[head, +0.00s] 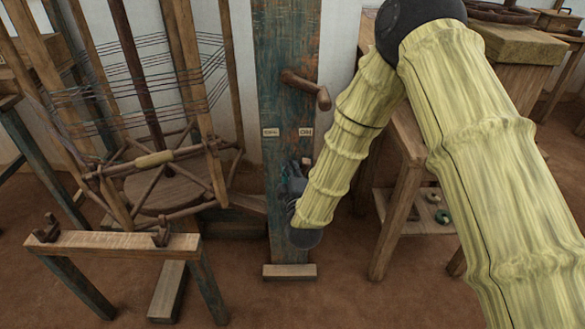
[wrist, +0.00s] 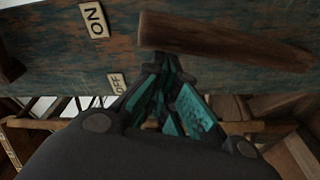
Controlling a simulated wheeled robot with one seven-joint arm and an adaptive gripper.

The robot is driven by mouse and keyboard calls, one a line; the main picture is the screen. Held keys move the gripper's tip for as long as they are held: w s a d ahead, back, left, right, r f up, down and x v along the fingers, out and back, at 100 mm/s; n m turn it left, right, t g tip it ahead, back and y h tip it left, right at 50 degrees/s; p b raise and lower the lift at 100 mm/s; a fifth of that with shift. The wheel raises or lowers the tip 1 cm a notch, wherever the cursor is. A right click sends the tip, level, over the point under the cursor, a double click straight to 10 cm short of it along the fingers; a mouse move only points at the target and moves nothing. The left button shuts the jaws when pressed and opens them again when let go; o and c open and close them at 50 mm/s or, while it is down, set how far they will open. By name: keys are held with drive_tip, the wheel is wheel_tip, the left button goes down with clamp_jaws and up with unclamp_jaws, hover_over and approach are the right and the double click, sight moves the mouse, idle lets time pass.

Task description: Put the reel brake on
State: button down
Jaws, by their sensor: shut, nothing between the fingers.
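The reel brake is a wooden lever (head: 305,88) on an upright blue-painted post (head: 283,40). It tilts down to the right, its free end on the right. Below it the post carries an OFF plate (head: 270,132) on the left and an ON plate (head: 306,132) on the right. In the wrist view the lever (wrist: 225,42) lies across the top, with the ON plate (wrist: 94,19) and OFF plate (wrist: 117,83) to its left. My gripper (head: 299,166) is shut and empty, in front of the post below the plates. Its fingertips (wrist: 165,68) appear close to the lever; I cannot tell whether they touch.
A wooden reel with stretched threads (head: 155,160) stands left of the post. A low trestle (head: 115,244) is in front of it. A wooden workbench (head: 400,160) stands right, partly behind my arm. Bare floor (head: 340,295) lies in front of the post.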

drive_tip(key=a+p+v, duration=0.1)
drive_tip(key=a+v, duration=0.1)
drive_tip(key=v, duration=0.7)
drive_tip(key=shift+s+a+r, duration=0.25)
drive_tip(key=shift+s+r, duration=0.2)
